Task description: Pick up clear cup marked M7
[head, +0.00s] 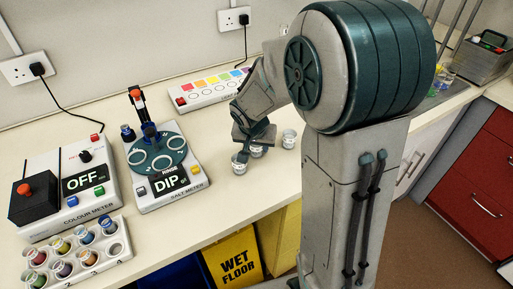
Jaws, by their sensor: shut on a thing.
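Small clear cups stand on the cream bench by my gripper (252,144). One cup (240,166) is at the front left, just below the near finger. Another cup (257,151) is partly hidden under and behind the fingers. A third cup (289,139) stands apart to the right. My gripper points down and is shut on a clear cup. Which of the two cups under it is held is not plain from this view. No M7 marking can be read on any cup at this size.
The salt meter (188,189) and colour meter (39,235) stand to the left. A rack of coloured cups (121,248) is at the front left. A colour-chart strip (181,102) lies behind. A yellow wet floor sign (231,262) stands below the bench edge.

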